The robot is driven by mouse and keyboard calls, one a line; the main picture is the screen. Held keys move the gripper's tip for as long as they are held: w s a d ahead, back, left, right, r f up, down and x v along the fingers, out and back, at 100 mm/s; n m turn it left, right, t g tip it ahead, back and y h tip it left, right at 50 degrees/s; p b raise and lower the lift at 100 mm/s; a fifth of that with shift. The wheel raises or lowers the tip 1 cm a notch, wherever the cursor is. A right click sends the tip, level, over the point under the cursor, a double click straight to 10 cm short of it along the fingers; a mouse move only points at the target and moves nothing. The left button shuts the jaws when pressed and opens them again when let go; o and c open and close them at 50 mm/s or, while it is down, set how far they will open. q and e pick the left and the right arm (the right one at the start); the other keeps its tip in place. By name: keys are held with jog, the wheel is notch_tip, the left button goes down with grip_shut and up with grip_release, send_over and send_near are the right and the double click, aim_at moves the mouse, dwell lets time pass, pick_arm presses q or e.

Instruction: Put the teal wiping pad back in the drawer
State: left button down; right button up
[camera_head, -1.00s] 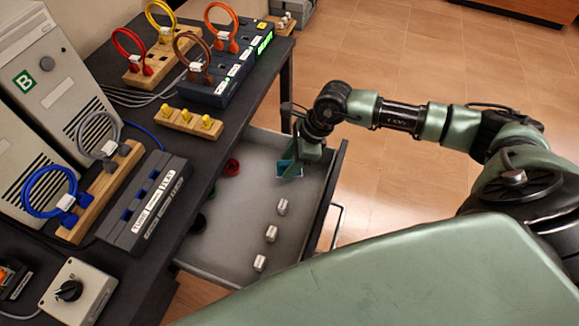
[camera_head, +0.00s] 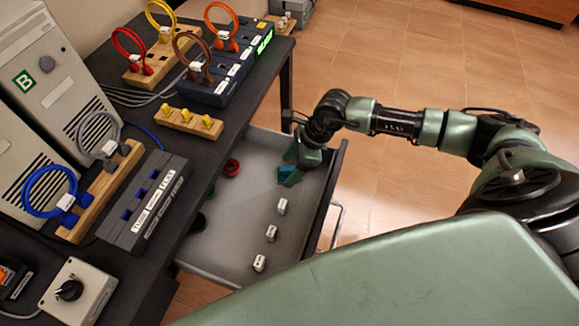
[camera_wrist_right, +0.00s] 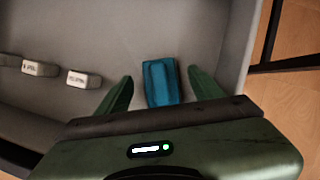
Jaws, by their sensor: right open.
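The teal wiping pad (camera_head: 284,174) is inside the open drawer (camera_head: 240,215), towards its far right corner. It appears to lie on the drawer floor, partly hidden by my right gripper in the head view. In the right wrist view the pad (camera_wrist_right: 162,82) lies between the two fingers, with a gap on each side. My right gripper (camera_wrist_right: 161,76) is open and reaches down into the drawer around the pad; it also shows in the head view (camera_head: 291,180). My left gripper is in neither view.
Several small white labelled blocks (camera_head: 271,233) lie in the drawer, and a red ring-shaped item (camera_head: 232,167) lies near its back. The black table (camera_head: 225,130) overhangs the drawer on the left. The drawer's front handle (camera_head: 337,225) faces open floor.

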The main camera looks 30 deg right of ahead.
jog(key=b+v, duration=0.1)
jog(key=v, duration=1)
jog(key=shift+r, duration=0.2)
jog(key=shift+d, duration=0.1)
